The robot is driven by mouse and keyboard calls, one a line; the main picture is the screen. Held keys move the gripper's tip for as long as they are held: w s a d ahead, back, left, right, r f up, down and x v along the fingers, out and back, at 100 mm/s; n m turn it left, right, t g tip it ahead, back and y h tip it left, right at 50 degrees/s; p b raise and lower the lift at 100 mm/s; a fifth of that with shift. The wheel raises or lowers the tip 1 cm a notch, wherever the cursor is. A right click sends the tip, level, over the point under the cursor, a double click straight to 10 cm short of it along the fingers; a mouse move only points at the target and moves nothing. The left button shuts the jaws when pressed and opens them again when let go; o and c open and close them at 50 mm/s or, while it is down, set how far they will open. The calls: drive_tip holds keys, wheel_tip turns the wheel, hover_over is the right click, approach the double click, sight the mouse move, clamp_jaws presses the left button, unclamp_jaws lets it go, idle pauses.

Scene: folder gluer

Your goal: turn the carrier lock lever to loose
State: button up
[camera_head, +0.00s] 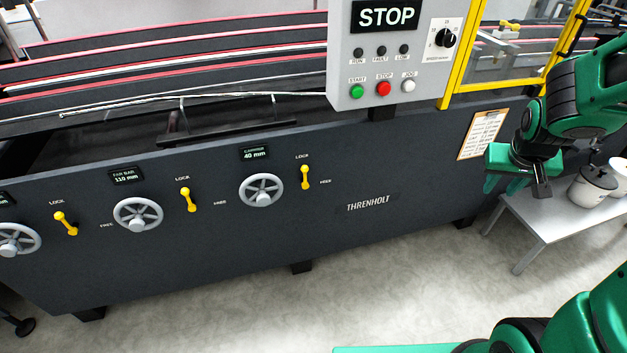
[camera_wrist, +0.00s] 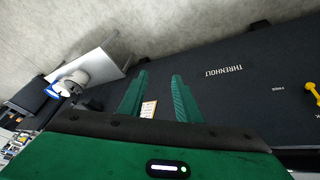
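The carrier lock lever (camera_head: 305,178) is a small yellow lever on the dark machine front, right of the carrier handwheel (camera_head: 261,190) and below the "CARRIER 40 mm" display (camera_head: 255,153). It stands nearly upright, pointing at the LOCK label above; the FREE label is to its right. A yellow lever, apparently the same one, shows at the right edge of the wrist view (camera_wrist: 313,92). My gripper (camera_head: 515,182) is open and empty, well to the right of the lever, near the clipboard and side table. Its two green fingers show apart in the wrist view (camera_wrist: 159,84).
Two similar yellow levers (camera_head: 185,199) (camera_head: 66,223) and more handwheels (camera_head: 138,214) lie to the left. A control box (camera_head: 387,60) with a STOP screen juts out above. A small table (camera_head: 535,215) with pots (camera_head: 592,187) stands right. The floor in front is clear.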

drive_tip(key=w+a+f+n+t+y, duration=0.1)
drive_tip(key=w+a+f+n+t, duration=0.3)
drive_tip(key=w+a, duration=0.5)
drive_tip(key=w+a+f+n+t+y, duration=0.1)
drive_tip(key=w+a+f+t, duration=0.2)
drive_tip(key=w+a+f, duration=0.6)
drive_tip(key=n+t+y, duration=0.4)
drive_tip(key=t+y, duration=0.1)
drive_tip(key=y, duration=0.4)
approach(305, 177)
drive_tip(key=x, duration=0.5)
drive_tip(key=r+x, duration=0.1)
drive_tip(key=x, duration=0.2)
drive_tip(key=shift+d, duration=0.2)
clamp_jaws()
